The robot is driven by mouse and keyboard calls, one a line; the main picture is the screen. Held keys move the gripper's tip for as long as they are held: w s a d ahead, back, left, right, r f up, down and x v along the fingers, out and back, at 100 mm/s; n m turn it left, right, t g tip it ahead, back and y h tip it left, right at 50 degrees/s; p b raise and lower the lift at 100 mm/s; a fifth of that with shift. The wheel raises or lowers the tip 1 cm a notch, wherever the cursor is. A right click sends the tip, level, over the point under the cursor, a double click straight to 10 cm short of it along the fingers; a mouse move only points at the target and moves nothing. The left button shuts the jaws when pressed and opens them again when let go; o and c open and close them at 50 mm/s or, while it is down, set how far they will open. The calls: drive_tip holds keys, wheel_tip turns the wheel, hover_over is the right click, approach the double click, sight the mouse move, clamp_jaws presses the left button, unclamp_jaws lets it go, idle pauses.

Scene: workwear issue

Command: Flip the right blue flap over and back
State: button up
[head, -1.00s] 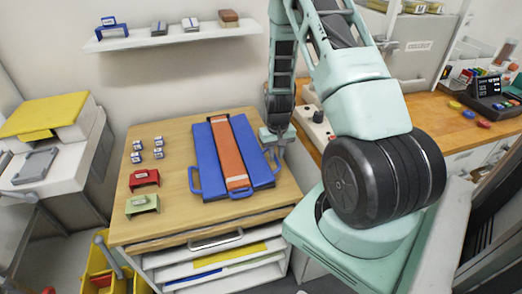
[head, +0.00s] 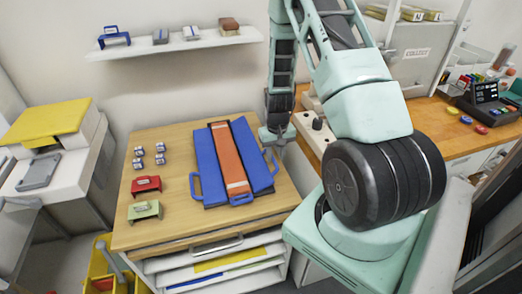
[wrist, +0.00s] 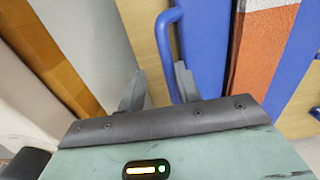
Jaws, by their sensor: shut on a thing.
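The right blue flap (head: 252,155) lies flat beside an orange strip (head: 229,160), with the left blue flap (head: 208,165) on the strip's other side. The right flap also shows in the wrist view (wrist: 208,45), next to the orange strip (wrist: 262,45). My gripper (head: 277,145) is at the right flap's outer side. In the wrist view my gripper (wrist: 157,78) has its fingers on either side of the flap's blue loop handle (wrist: 161,38), and is shut on it. In the head view my gripper partly hides the handle.
A wall shelf (head: 175,48) hangs behind.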

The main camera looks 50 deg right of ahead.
drive_tip(key=r, duration=0.1)
drive_tip(key=r+p, duration=0.1)
drive_tip(key=r, duration=0.1)
drive_tip(key=shift+s+d+p, duration=0.2)
drive_tip(key=shift+d+p, duration=0.1)
drive_tip(key=shift+p, duration=0.1)
drive_tip(key=shift+c, duration=0.2)
wheel_tip(320, 180, up, 2)
drive_tip(key=shift+a+r+p, duration=0.1)
drive_tip(key=shift+p, duration=0.6)
drive_tip(key=a+r+n+b, duration=0.15)
drive_tip(key=a+r, duration=0.25)
drive_tip(key=a, duration=0.5)
drive_tip(key=w+a+r+n+y, duration=0.1)
drive_tip(key=a+r+n, duration=0.25)
drive_tip(key=a, duration=0.65)
drive_tip(key=a+r+n+b, duration=0.1)
drive_tip(key=a+r+n, duration=0.1)
drive_tip(key=a+r, duration=0.5)
drive_tip(key=s+a+r+n+b, duration=0.1)
drive_tip(key=s+a+r+n, duration=0.1)
drive_tip(key=s+a, duration=0.5)
drive_tip(key=s+a+r+n+b, duration=0.1)
drive_tip(key=s+a+r+n, duration=0.1)
drive_tip(key=s+a+n, duration=0.3)
drive_tip(key=s+a, duration=0.3)
drive_tip(key=s, duration=0.2)
drive_tip(key=shift+s+a+r, duration=0.15)
drive_tip(key=shift+s+r, duration=0.1)
drive_tip(key=shift+s, duration=0.15)
